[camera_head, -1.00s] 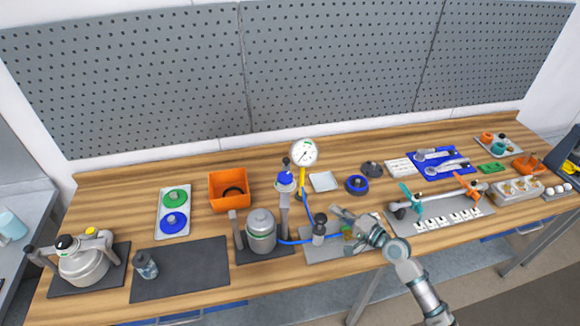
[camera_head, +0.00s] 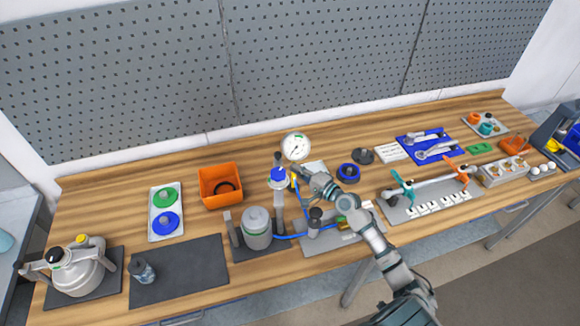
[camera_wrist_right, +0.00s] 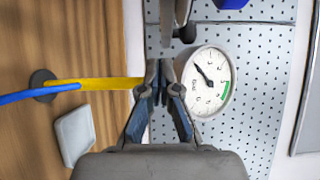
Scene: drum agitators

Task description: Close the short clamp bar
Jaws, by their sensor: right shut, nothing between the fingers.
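The middle drum (camera_head: 257,230) is a grey lidded canister on a dark mat. A short upright grey bar (camera_head: 233,230) stands at its left, and a taller upright post (camera_head: 279,212) with a blue cap (camera_head: 278,178) stands at its right. Which part is the short clamp bar is not certain from the frames. My right gripper (camera_head: 298,172) is just below the round gauge (camera_head: 295,146), right of the blue cap. In the right wrist view its fingers (camera_wrist_right: 162,78) are together and empty, beside the gauge (camera_wrist_right: 208,80). My left gripper is not in view.
A yellow and blue hose (camera_wrist_right: 90,86) runs close to the right gripper. An orange bin (camera_head: 220,186) and a tray with green and blue discs (camera_head: 165,210) lie left. Another drum (camera_head: 78,270) stands far left. A clamp rack (camera_head: 430,195) lies right.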

